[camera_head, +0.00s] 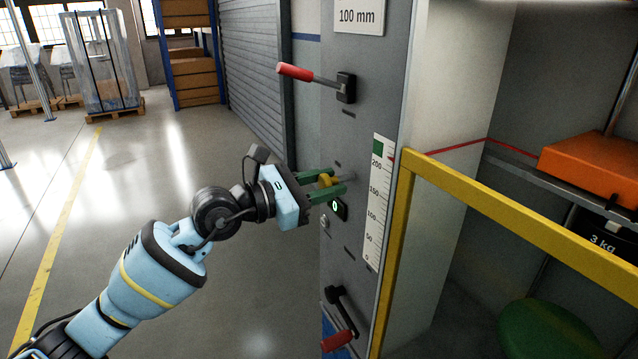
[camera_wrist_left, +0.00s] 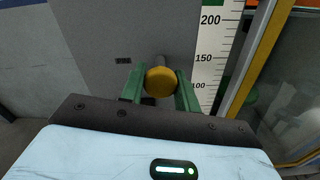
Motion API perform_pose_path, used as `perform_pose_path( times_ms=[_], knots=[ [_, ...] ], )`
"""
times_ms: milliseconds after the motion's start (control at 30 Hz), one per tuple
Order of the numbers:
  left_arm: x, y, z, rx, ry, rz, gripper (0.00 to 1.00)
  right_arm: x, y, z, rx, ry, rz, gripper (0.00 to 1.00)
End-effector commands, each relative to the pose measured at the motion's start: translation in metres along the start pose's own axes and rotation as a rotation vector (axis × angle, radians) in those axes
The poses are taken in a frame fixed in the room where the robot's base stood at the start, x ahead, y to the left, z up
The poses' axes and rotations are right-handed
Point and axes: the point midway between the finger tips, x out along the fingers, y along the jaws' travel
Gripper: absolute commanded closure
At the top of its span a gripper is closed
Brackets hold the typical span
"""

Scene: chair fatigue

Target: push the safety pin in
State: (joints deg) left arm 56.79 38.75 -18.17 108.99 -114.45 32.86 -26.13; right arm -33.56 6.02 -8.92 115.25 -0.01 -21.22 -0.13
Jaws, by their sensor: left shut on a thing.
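The safety pin has a round yellow knob (camera_head: 324,181) and sits at the grey machine panel (camera_head: 366,75). In the left wrist view the knob (camera_wrist_left: 160,81) shows between the green fingers. My left gripper (camera_head: 335,182) is shut on the knob, with its fingers pointing at the panel. It also shows in the left wrist view (camera_wrist_left: 160,88). The shaft behind the knob is mostly hidden, so I cannot tell how deep it sits. My right gripper is not in view.
A red-handled lever (camera_head: 296,71) sticks out above, and another red handle (camera_head: 337,341) hangs below. A scale (camera_head: 378,205) and a yellow frame (camera_head: 520,219) stand right of the pin. A small display (camera_head: 336,208) is just below the gripper. Open floor lies left.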

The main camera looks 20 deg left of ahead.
Motion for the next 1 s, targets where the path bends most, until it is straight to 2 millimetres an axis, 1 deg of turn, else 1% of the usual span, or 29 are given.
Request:
perform_pose_path(
  times_ms=[67, 100, 233, 267, 500, 633, 1000],
  knots=[
    [0.000, 0.001, 0.000, 0.001, 0.000, 0.001, 1.00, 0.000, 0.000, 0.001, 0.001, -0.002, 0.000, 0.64],
    [0.000, 0.001, 0.000, 0.001, 0.000, 0.001, 0.65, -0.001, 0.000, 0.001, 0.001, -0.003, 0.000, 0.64],
    [0.000, 0.000, 0.000, 0.001, 0.000, 0.001, 0.48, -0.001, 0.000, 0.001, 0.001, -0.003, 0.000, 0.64],
    [0.000, 0.000, 0.000, 0.001, 0.000, 0.001, 0.47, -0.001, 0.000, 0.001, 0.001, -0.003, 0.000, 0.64],
    [-0.001, 0.000, 0.000, 0.001, 0.000, 0.001, 0.47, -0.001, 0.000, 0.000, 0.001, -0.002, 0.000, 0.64],
    [-0.008, 0.001, -0.001, 0.002, 0.002, 0.001, 0.47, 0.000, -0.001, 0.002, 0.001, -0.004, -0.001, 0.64],
    [-0.063, 0.000, -0.003, 0.001, 0.004, 0.001, 0.47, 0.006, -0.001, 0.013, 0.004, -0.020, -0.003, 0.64]
  ],
)
